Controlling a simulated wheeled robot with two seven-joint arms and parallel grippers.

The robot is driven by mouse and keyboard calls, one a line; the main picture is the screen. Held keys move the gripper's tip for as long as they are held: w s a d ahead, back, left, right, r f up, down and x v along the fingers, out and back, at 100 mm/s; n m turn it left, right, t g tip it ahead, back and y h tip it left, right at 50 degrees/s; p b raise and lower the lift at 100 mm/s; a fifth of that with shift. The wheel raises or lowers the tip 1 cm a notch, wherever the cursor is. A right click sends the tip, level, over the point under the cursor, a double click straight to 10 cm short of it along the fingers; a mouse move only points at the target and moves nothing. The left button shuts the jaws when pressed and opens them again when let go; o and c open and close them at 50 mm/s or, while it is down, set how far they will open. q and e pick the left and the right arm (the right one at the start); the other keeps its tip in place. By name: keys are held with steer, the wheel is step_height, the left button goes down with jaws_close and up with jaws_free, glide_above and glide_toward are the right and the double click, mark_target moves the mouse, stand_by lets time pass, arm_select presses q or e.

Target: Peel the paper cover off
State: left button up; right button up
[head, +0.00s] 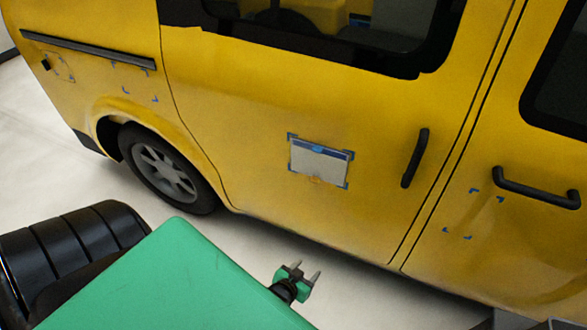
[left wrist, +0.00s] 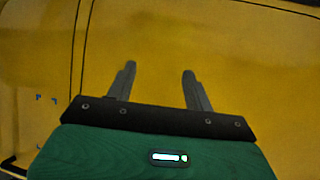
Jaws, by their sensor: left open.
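The paper cover (head: 320,163) is a pale grey-white rectangle with a darker blue band near its top, lying on the yellow sliding door of the van (head: 250,120). Blue marks sit at its corners, a blue tab at its top edge and a small orange mark at its lower edge. My left gripper (head: 307,271) is open and empty, below the cover in the picture and apart from it. In the left wrist view its two fingers (left wrist: 159,68) are spread with only yellow bodywork beyond them; the cover is not seen there. My right gripper is not in view.
A black door handle (head: 415,158) stands out just right of the cover. Another handle (head: 537,187) is on the front door, near several bare blue corner marks (head: 473,190). The rear wheel (head: 165,170) is at left. Pale floor (head: 240,240) is clear beside the van.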

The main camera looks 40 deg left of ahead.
arm_select(q)
steer(key=w+a+r+n+t+y+b, duration=0.1)
steer(key=w+a+r+t+y+b, duration=0.2)
steer(key=r, duration=0.4)
steer(key=n+t+b, duration=0.1)
steer(key=t+b, duration=0.1)
steer(key=b, duration=0.2)
glide_toward(316, 169)
steer(key=s+d+f, duration=0.2)
steer(key=s+f, duration=0.2)
steer(key=s, duration=0.2)
steer(key=shift+y, duration=0.4)
steer(key=x, duration=1.2)
steer(key=shift+w+r, duration=0.15)
steer(key=shift+w, duration=0.15)
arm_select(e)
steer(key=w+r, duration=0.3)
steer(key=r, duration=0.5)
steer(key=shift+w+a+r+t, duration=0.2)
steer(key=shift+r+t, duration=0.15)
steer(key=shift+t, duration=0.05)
arm_select(q)
steer(key=c, duration=1)
steer(key=shift+o, duration=0.7)
jaws_close()
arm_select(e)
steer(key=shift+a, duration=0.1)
